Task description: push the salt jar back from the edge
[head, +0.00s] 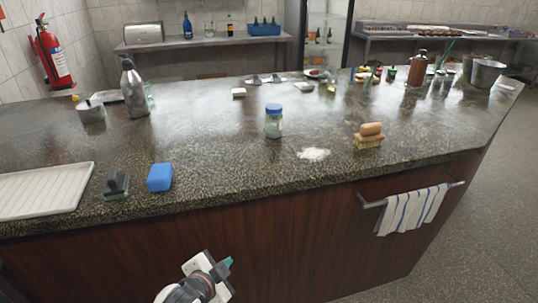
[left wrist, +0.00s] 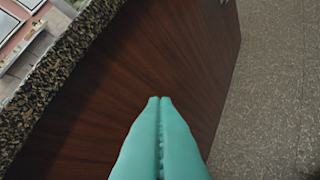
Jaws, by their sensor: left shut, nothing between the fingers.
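The salt jar (head: 273,122) is a small clear jar with pale contents and a blue lid. It stands upright on the dark speckled counter (head: 225,150), a little way back from the front edge. My left gripper (head: 228,262) is in front of the counter, below the level of its top and well apart from the jar. In the left wrist view its teal fingers (left wrist: 160,99) are shut together with nothing between them, pointing along the wood panel. The jar does not show in the left wrist view. My right gripper is not in view.
A white salt spill (head: 313,154) and a brush (head: 368,137) lie right of the jar. A blue block (head: 160,177), a dark scraper-like item (head: 117,184) and a white tray (head: 42,190) are left. A striped towel (head: 412,210) hangs in front. The counter behind the jar is mostly clear.

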